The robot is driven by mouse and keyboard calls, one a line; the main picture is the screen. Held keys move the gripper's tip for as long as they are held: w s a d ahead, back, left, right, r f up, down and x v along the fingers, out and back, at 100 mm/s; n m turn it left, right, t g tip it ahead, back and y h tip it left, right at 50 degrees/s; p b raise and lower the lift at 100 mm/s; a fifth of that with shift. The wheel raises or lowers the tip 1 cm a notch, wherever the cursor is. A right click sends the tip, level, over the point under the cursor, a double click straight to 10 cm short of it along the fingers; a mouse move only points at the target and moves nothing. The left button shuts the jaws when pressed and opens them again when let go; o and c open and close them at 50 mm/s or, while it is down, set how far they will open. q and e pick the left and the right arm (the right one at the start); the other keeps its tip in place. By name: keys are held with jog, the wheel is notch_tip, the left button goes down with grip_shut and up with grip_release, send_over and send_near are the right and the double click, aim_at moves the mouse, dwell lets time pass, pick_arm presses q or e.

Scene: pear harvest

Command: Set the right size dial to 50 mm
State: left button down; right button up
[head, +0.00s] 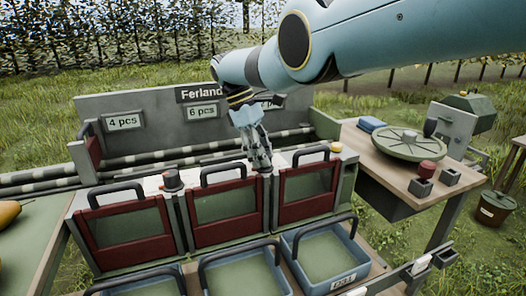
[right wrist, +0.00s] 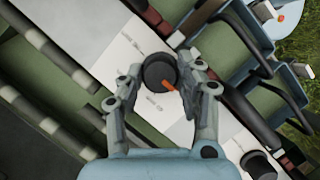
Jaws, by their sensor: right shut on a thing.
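The right size dial is a dark round knob with an orange pointer, seen in the right wrist view (right wrist: 157,68). It sits on a white printed plate (right wrist: 110,50). The orange pointer (right wrist: 169,86) points toward the lower right there; the scale print is too small to read. My right gripper (head: 261,164) reaches down from above onto the plate between the middle and right red-framed gates. Its fingers stand on both sides of the dial in the right wrist view (right wrist: 168,76), shut on it. In the head view the fingers hide the dial. My left gripper is out of view.
The left dial (head: 172,180) stands between the left and middle gates. A yellow button (head: 336,147) is at the right end. Black handles (head: 223,170) rise close beside my right gripper. Blue crates (head: 341,244) stand in front. A side table (head: 373,152) holds a green disc.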

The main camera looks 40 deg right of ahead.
jog(key=o, duration=1.1)
jog(key=shift+o, duration=0.2)
